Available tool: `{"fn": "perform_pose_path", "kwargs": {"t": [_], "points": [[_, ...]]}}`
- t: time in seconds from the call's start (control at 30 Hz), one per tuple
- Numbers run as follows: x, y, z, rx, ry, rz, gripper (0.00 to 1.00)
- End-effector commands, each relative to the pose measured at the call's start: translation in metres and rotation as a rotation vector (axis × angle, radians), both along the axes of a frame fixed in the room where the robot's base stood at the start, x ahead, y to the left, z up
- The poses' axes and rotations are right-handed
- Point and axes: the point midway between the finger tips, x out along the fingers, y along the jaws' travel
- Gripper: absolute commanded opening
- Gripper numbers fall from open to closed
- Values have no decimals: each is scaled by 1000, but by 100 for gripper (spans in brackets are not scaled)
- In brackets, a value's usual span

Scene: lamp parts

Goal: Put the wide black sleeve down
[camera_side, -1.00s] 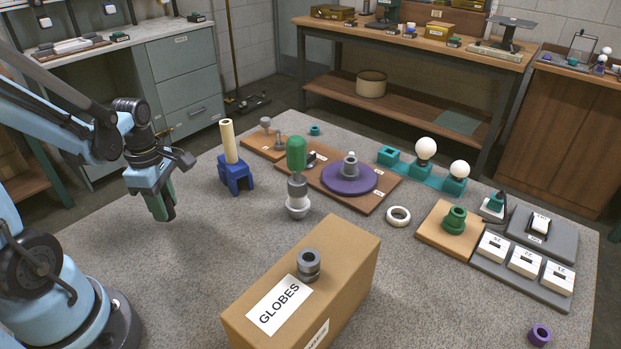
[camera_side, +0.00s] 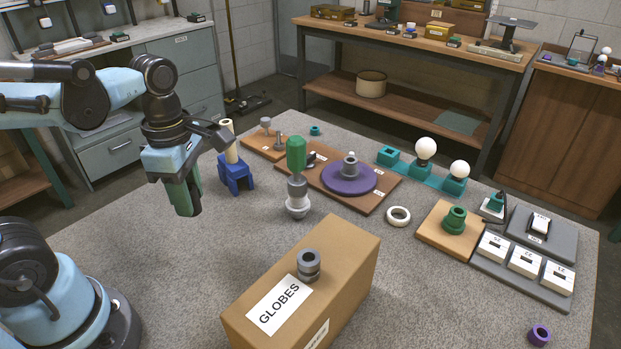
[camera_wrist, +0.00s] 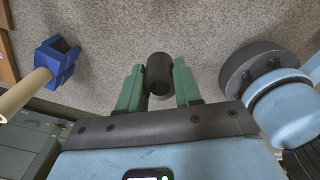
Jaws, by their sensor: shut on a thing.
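The black sleeve (camera_wrist: 159,72), a short dark tube with an open bore, is between the green fingers of my gripper (camera_wrist: 158,85) in the wrist view. The fingers are shut on it from both sides. In the side view my gripper (camera_side: 185,195) points down at the left, in front of the blue stand. There, the sleeve is mostly hidden by the fingers. Its height above the grey table top (camera_side: 200,260) is hard to tell.
The blue stand (camera_side: 236,176) with a cream rod (camera_side: 230,152) is just behind my gripper. A GLOBES carton (camera_side: 340,265) carrying a grey ring (camera_side: 308,264) is at front centre. A green-topped post (camera_side: 296,155) stands to the right.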

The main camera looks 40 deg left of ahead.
Motion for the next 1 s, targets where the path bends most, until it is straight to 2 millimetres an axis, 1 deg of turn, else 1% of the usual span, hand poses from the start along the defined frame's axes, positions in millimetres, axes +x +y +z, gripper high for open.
{"fn": "perform_pose_path", "kwargs": {"t": [0.17,0.27,0.5,0.77,0.9,1.0], "points": [[32,-16,15,0,0,-60,5],[56,-28,23,0,0,-104,5],[110,-69,32,0,0,-210,5],[160,-122,28,0,0,-320,5],[182,-157,21,0,0,-380,5],[195,-181,13,0,0,-421,5]]}}
